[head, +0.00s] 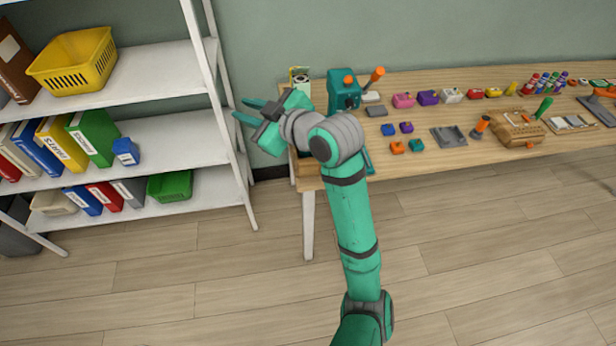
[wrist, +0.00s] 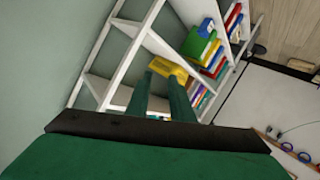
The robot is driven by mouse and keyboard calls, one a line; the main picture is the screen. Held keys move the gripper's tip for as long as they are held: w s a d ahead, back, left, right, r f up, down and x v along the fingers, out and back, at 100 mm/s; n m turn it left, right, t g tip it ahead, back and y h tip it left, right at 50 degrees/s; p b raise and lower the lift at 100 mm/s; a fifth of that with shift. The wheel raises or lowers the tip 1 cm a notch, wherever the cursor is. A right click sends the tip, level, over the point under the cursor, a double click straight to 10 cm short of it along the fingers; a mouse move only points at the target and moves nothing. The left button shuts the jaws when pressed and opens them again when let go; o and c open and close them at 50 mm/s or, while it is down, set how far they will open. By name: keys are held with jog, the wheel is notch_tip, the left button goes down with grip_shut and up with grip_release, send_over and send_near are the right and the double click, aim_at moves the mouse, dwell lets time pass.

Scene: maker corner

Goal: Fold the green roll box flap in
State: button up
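A small upright box with a yellow-green edge (head: 300,76) stands at the back left corner of the worktable, partly hidden behind my arm. It may be the green roll box; I cannot make out its flap. My gripper (head: 241,109) is left of this box, past the table's left end, pointing toward the shelf. Its two teal fingers are apart with nothing between them. In the wrist view my gripper (wrist: 162,80) also shows two separate fingers, with the distant shelf behind them. The roll box does not show clearly in the wrist view.
The wooden worktable (head: 440,160) holds a teal machine (head: 343,92), an orange-handled tool (head: 376,75) and several small coloured parts. A white shelf (head: 165,75) on the left holds a yellow basket (head: 75,62), binders and a green bin (head: 170,186). The floor in front is clear.

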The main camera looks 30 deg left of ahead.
jog(key=w+d+f+m+t+h, duration=0.1)
jog(key=d+f+m+t+h, duration=0.2)
jog(key=d+f+m+t, duration=0.7)
jog(key=d+f+m, duration=0.4)
jog(key=f+m, duration=0.1)
jog(key=f, duration=0.2)
jog(key=shift+w+d+t, duration=0.25)
jog(key=shift+w+t, duration=0.15)
jog(key=shift+s, duration=0.1)
